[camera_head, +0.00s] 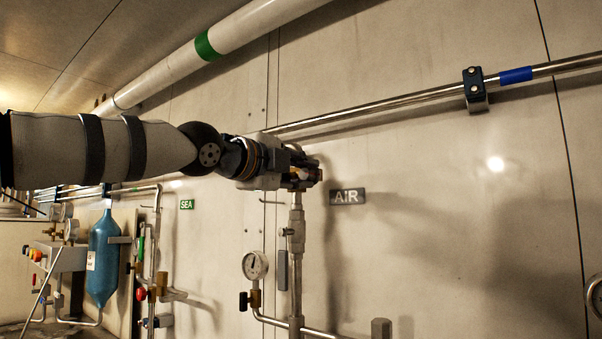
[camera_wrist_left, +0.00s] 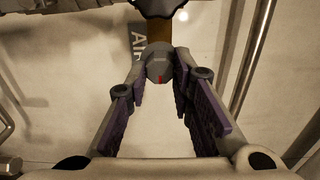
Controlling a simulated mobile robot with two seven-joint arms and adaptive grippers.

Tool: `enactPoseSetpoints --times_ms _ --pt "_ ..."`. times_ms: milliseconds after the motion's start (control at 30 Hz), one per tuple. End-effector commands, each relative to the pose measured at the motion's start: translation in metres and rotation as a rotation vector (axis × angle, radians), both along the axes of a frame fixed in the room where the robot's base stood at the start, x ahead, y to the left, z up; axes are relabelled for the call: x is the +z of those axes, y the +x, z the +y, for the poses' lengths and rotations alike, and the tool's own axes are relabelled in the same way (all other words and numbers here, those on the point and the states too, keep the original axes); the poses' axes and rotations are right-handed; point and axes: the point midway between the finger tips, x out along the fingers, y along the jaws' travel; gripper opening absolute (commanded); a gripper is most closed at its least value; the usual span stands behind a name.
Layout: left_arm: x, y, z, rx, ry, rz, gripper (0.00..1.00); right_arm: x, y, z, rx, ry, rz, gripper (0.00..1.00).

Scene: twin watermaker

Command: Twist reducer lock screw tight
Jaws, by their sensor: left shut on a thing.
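My left gripper (camera_head: 306,178) reaches in from the left, at the top of the upright metal pipe beside the AIR sign. In the left wrist view its purple-padded fingers (camera_wrist_left: 168,80) are shut on a small grey faceted piece with a red mark, which looks like the reducer lock screw (camera_wrist_left: 158,66). A brass body (camera_wrist_left: 159,33) lies just beyond it, with a dark scalloped knob (camera_wrist_left: 158,8) at the top edge. In the head view the gripper hides the screw and most of the reducer. My right gripper is not in view.
The AIR sign (camera_head: 347,196) is on the wall right of the pipe (camera_head: 296,230). A pressure gauge (camera_head: 255,265) sits lower left of it. A blue cylinder (camera_head: 104,258) and more piping stand at left. A steel rail (camera_head: 400,102) crosses above. The wall at right is mostly clear.

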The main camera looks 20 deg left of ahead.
Motion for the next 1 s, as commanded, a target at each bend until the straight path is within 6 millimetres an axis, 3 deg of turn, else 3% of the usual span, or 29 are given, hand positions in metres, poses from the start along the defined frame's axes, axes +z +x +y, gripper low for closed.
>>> enactPoseSetpoints --times_ms 100,133,200,533,867,1000 --pt "0.000 0.000 0.001 0.001 0.001 -0.001 0.00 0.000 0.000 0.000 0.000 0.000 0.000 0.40" --pt "0.001 0.000 0.001 0.001 0.001 -0.001 0.28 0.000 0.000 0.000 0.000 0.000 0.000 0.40" --pt "0.001 0.000 0.001 0.001 0.001 -0.001 0.42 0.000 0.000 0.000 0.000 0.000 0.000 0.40" --pt "0.001 -0.004 0.001 0.001 0.002 -0.002 0.42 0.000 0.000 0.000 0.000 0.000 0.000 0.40" --pt "0.001 -0.048 0.019 -0.001 -0.007 -0.003 0.42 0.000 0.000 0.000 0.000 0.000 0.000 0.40" --pt "0.000 -0.085 0.032 -0.002 -0.009 -0.001 0.42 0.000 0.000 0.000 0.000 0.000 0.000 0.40"
